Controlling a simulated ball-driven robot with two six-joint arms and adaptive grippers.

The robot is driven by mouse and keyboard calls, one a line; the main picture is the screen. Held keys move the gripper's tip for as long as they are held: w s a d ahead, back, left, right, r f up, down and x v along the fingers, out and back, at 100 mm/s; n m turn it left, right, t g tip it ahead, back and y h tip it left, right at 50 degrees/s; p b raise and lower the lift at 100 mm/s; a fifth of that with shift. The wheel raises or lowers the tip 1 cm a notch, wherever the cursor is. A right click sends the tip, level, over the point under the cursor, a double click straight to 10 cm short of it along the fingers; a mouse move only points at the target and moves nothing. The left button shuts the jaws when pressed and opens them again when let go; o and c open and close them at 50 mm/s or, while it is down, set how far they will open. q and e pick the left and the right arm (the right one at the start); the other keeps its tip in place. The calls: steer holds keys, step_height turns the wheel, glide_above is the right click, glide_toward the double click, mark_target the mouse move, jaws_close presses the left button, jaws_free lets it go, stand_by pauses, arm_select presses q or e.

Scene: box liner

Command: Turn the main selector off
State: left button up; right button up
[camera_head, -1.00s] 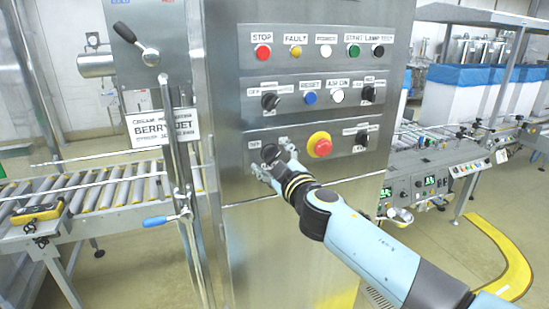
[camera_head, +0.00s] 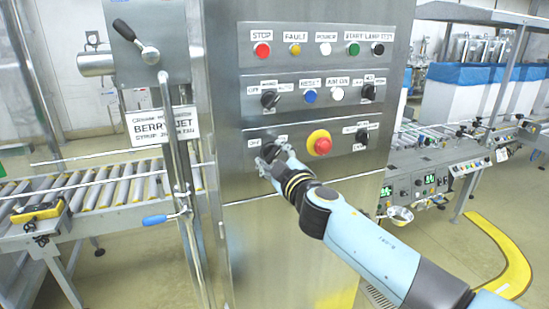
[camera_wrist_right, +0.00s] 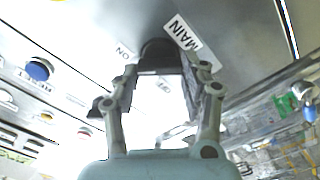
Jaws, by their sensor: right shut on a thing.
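The main selector is a black rotary knob (camera_head: 268,151) at the lower left of the steel control panel (camera_head: 300,215). It also shows in the right wrist view (camera_wrist_right: 158,50), below the label reading MAIN (camera_wrist_right: 181,32) and near an ON mark. My right gripper (camera_head: 270,160) reaches in from the lower right and is shut on the knob, its fingers (camera_wrist_right: 160,80) on either side of it. The fingers hide part of the knob, so its exact angle is hard to tell. My left gripper is not in view.
Buttons and selectors fill the rows above.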

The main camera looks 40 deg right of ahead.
steer(key=n, duration=0.3)
steer(key=shift+f+n, duration=0.15)
steer(key=shift+n, duration=0.25)
steer(key=n, duration=0.4)
steer(key=shift+a+f+n+b, duration=0.1)
steer(key=shift+f+n+b, duration=0.05)
steer(key=shift+n+b, duration=0.15)
steer(key=n, duration=0.4)
steer(key=shift+f+n, duration=0.1)
steer(key=shift+n, duration=0.2)
steer(key=shift+f+n+p, duration=0.1)
steer(key=shift+n+p, duration=0.2)
steer(key=shift+n, duration=1.8)
steer(key=o, duration=1.2)
steer(key=v, duration=1.2)
